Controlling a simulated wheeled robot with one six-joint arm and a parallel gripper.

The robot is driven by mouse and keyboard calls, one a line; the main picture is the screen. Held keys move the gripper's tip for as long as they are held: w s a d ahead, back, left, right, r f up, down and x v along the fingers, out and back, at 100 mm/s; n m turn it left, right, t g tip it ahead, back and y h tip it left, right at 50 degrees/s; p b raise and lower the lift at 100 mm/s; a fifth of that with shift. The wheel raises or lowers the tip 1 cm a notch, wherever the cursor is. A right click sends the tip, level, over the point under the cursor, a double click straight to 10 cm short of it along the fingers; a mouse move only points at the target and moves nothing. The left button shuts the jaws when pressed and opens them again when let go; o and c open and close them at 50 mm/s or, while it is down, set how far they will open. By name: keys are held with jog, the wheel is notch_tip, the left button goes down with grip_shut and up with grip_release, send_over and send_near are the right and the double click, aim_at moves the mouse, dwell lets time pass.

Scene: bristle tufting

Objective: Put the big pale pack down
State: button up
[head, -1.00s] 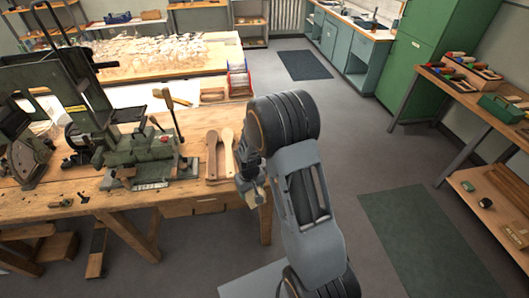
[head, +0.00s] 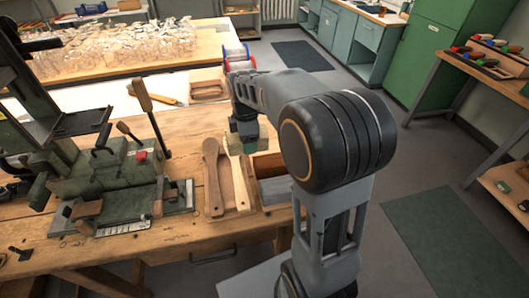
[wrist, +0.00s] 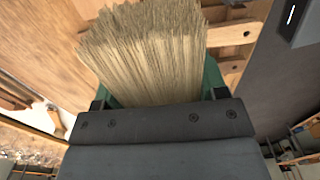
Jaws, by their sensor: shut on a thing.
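The big pale pack (head: 234,146) is a thick bundle of straw-coloured bristles. It also fills the upper middle of the wrist view (wrist: 145,50), with its bristle ends spread towards the top left. My gripper (head: 244,138) is shut on the pack; in the wrist view its green fingers (wrist: 160,88) flank the bundle on both sides. The pack is over the workbench (head: 190,240), close to the wooden brush handles. My arm partly hides the gripper in the head view, and I cannot tell how high the pack hangs.
Wooden brush handles (head: 212,180) lie in a tray below and left of the pack. An open wooden box (head: 270,165) stands just right of them, partly behind my arm. A green machine with levers (head: 120,165) occupies the left. A red-and-blue-ended rack (head: 238,62) stands behind.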

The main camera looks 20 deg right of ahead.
jog(key=w+d+f, duration=0.4)
jog(key=d, duration=0.1)
jog(key=w+d+f, duration=0.2)
jog(key=f, duration=0.1)
jog(key=shift+d, duration=0.3)
jog(key=shift+w+d+f, duration=0.25)
jog(key=shift+d+f, duration=0.1)
jog(key=shift+f, duration=0.1)
jog(key=shift+w+d+f, duration=0.25)
jog(key=shift+d+f, duration=0.05)
jog(key=shift+f, duration=1.75)
jog(key=shift+f, duration=0.1)
jog(key=o, duration=1)
